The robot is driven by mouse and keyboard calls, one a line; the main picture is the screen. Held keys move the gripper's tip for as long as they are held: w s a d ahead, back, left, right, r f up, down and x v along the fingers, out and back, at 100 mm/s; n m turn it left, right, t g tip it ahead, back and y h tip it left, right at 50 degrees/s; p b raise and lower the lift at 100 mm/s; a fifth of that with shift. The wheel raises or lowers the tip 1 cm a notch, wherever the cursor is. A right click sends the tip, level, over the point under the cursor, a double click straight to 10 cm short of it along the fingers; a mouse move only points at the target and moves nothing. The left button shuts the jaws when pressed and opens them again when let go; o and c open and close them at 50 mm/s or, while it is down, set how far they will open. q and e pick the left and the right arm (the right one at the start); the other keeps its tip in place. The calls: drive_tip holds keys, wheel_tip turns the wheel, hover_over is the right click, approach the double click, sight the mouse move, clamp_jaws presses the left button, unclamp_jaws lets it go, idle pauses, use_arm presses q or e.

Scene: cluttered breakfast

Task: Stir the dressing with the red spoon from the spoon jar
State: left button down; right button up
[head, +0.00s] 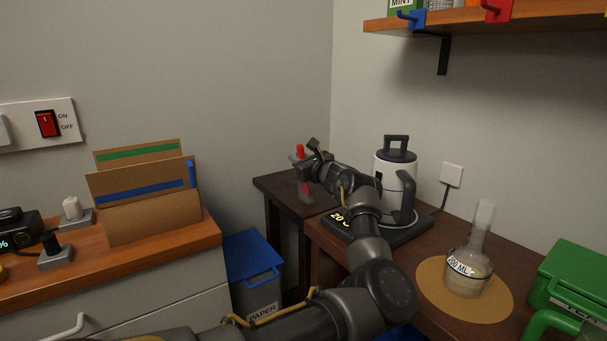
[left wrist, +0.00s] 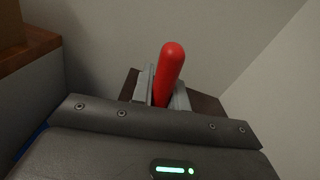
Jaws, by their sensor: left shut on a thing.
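My left gripper (head: 302,168) is shut on a red rod-like handle, which looks like the red spoon (head: 299,150). It is above the small dark table in the back corner. The handle's rounded end sticks up above the fingers, and more red shows below them. In the left wrist view the red spoon (left wrist: 171,70) stands nearly upright between the grey fingers (left wrist: 162,92). Its lower end is hidden there, and I cannot tell whether it is inside a vessel. I cannot identify the dressing or the spoon jar for certain. My right gripper is out of view.
A white kettle (head: 394,172) stands on a dark base close beside my left arm. A flask (head: 468,265) with pale contents stands on a round mat (head: 432,292). A green box (head: 572,275) is at the right. A blue-lidded bin (head: 252,255) stands between the counters.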

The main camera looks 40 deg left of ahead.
sight(299, 148)
use_arm(q)
drive_tip(key=shift+r+p, duration=0.5)
drive_tip(key=shift+r, duration=1.15)
